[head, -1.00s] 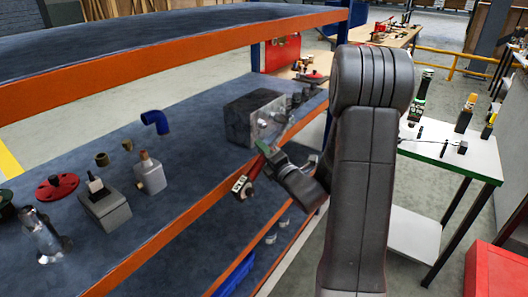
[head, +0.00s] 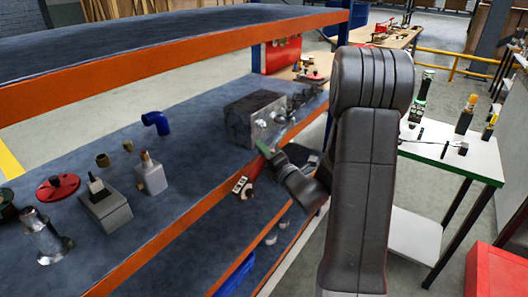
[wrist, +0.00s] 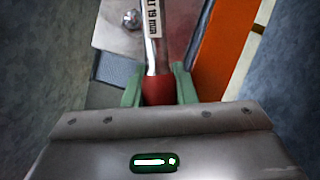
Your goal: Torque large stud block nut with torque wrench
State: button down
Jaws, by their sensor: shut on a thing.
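A metal face with a round stud or nut (wrist: 132,18) lies beside the shaft. Contact cannot be told.
The block stands on the blue-grey shelf (head: 190,165) near its orange edge beam (head: 165,243). A blue elbow hose (head: 156,122), a red flanged part (head: 58,187) and several metal parts lie left. An upper orange beam (head: 120,74) crosses above. A white table (head: 450,158) stands right.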

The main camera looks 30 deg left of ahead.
jog(key=shift+a+r, duration=0.1)
jog(key=shift+a, duration=0.45)
jog(key=shift+w, duration=0.1)
jog(key=shift+s+r+m+h+p, duration=0.2)
jog(key=shift+r+m+p, duration=0.5)
jog(key=shift+p, duration=0.85)
jog(key=shift+s+r+m+h+p, duration=0.2)
jog(key=shift+r+m+p, duration=0.45)
jog(key=shift+p, duration=0.9)
jog(key=shift+s+r+m+h+p, duration=0.1)
jog(key=shift+r+m+h+p, duration=0.4)
jog(key=shift+p, duration=1.05)
jog(key=shift+r+m+p, duration=0.95)
jog(key=shift+r+p, duration=0.4)
jog(key=shift+p, duration=1.1)
jog(key=shift+f, duration=0.1)
jog(key=shift+s+d, duration=0.2)
jog(key=shift+d, duration=2.25)
jog(key=shift+w, duration=0.1)
